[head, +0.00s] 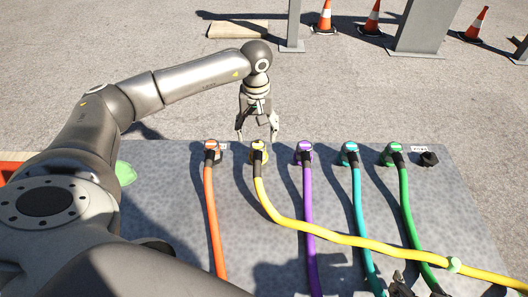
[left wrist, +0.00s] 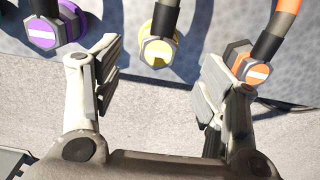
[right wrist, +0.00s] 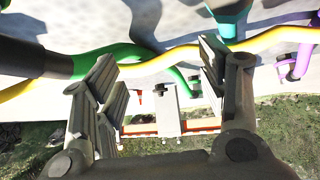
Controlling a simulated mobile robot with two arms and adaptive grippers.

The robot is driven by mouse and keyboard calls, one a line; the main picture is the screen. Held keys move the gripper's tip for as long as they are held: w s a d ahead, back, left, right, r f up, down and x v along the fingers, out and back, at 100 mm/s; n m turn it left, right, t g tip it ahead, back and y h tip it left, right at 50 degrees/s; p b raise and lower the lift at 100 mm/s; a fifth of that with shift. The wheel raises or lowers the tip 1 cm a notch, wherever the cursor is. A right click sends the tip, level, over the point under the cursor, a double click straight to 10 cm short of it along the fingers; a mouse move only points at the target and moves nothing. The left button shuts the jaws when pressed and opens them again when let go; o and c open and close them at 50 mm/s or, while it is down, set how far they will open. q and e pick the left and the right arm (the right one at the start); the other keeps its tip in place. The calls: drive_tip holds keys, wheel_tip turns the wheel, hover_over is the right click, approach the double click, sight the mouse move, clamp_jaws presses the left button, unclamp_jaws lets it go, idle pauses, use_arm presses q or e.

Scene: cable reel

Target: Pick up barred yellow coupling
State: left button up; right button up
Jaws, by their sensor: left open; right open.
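The yellow coupling (head: 258,146) stands at the far edge of the grey table, on the end of the yellow cable (head: 335,238). In the left wrist view the yellow coupling (left wrist: 157,52) shows a white bar on its round face. My left gripper (head: 257,133) is open and empty just beyond and above it. In the left wrist view the coupling lies ahead, between the lines of the two fingers (left wrist: 158,72), with no contact visible. My right gripper (right wrist: 160,80) is open and empty, with the yellow and green cables beyond its fingers.
Orange (head: 211,145), purple (head: 304,146), teal (head: 350,147) and green (head: 394,148) couplings stand in the same row. The orange one (left wrist: 257,72) is close to a left finger. The yellow cable crosses other cables on the table (head: 165,225). Traffic cones (head: 325,17) stand far off.

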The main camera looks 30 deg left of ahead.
sight(258, 145)
use_arm(q)
wheel_tip(258, 145, down, 4)
drive_tip(key=shift+f+b, duration=0.1)
drive_tip(key=shift+b, duration=0.25)
wheel_tip(258, 145, down, 4)
drive_tip(key=shift+w+b, duration=0.1)
drive_tip(key=shift+b, duration=0.6)
drive_tip(key=shift+f, duration=0.4)
use_arm(e)
drive_tip(key=w+a+r+t+y, duration=0.1)
drive_tip(key=w+a+r+t, duration=0.2)
drive_tip(key=w+r+t, duration=0.3)
wheel_tip(258, 145, up, 3)
drive_tip(key=shift+w+f+y, duration=0.2)
drive_tip(key=shift+w+y, duration=0.2)
drive_tip(key=shift+w, duration=0.1)
drive_tip(key=shift+a, duration=0.1)
use_arm(q)
drive_tip(key=c, duration=1.2)
